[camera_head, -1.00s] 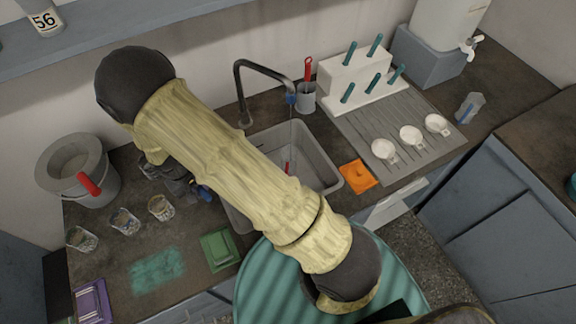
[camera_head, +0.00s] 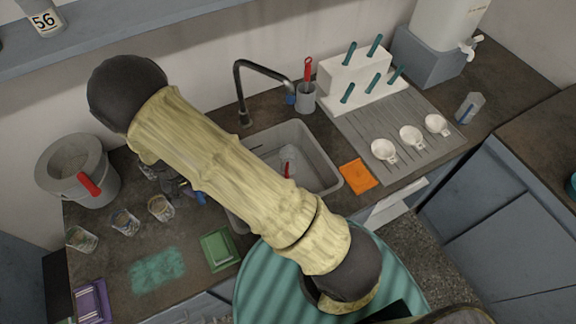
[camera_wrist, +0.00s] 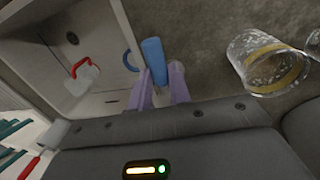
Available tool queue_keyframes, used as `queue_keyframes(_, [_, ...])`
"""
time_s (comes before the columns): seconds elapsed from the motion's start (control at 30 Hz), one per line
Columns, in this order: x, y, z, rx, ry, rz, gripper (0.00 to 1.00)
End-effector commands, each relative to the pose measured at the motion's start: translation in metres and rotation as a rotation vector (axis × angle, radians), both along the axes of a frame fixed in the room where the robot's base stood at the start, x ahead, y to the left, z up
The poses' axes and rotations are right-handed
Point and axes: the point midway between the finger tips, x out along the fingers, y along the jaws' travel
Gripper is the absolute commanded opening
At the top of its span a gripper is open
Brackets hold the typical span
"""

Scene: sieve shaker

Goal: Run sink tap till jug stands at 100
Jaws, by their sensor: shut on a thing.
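The black sink tap (camera_head: 262,70) arches over the grey sink (camera_head: 320,180). No water stream shows below its spout. The clear jug (camera_head: 288,157) with a red handle stands in the sink; it also shows in the wrist view (camera_wrist: 84,84). Its water level and marks are too small to read. In the wrist view, the purple fingertips of my gripper (camera_wrist: 161,80) are shut on a blue lever (camera_wrist: 153,55) by the sink edge. In the head view my gripper (camera_head: 178,188) is partly hidden by my arm, left of the sink.
Several glass jars, one a jar (camera_head: 161,208), stand close to my gripper. A grey bucket (camera_head: 80,175) is at the left. A green tray (camera_head: 219,249) and an orange cloth (camera_head: 358,176) lie near the sink. White cups lie on the drainboard (camera_head: 400,125).

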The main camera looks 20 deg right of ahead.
Motion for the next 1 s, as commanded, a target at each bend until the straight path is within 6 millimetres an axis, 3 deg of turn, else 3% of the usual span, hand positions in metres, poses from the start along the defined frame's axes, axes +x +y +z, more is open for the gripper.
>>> queue_keyframes(0.33, [0.002,0.003,0.002,0.008,-0.008,0.001,0.0])
queue_keyframes(0.37, [0.002,0.003,0.002,0.008,-0.008,0.001,0.23])
queue_keyframes(0.47, [0.002,0.003,0.001,0.007,-0.007,0.001,0.43])
queue_keyframes(0.5, [0.001,0.003,0.001,0.006,-0.006,0.001,0.45])
queue_keyframes(0.83, [0.001,0.001,0.003,0.003,-0.003,0.001,0.45])
queue_keyframes(1.0, [0.001,0.004,0.017,0.004,-0.005,0.001,0.45])
